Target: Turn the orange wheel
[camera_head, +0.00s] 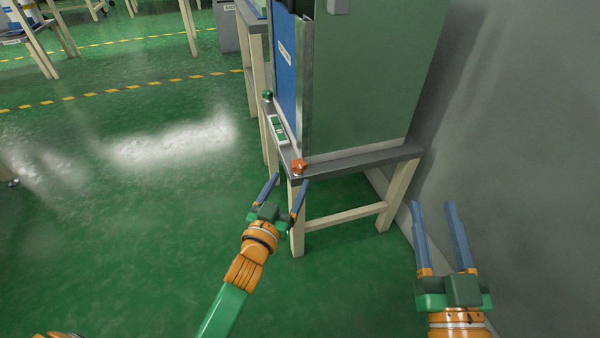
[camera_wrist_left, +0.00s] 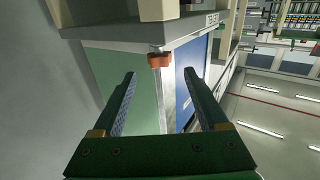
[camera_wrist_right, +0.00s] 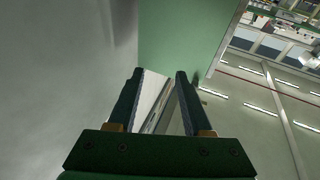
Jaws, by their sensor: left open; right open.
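The orange wheel (camera_head: 299,166) is a small knob at the near corner of the grey bench top, below the green and blue cabinet. It also shows in the left wrist view (camera_wrist_left: 159,60), beyond and between the fingertips. My left gripper (camera_head: 285,183) is open and empty, with its fingers spread just short of the wheel and not visibly touching it. My right gripper (camera_head: 432,205) is open and empty, to the right of the bench near the grey wall. The wheel cannot be made out in the right wrist view.
The cabinet (camera_head: 365,80) stands on a bench (camera_head: 350,160) with pale legs. A white panel with green buttons (camera_head: 278,130) and a green knob (camera_head: 267,95) are on the bench's left edge. A grey wall (camera_head: 500,150) bounds the right. Green floor (camera_head: 120,220) is clear at left.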

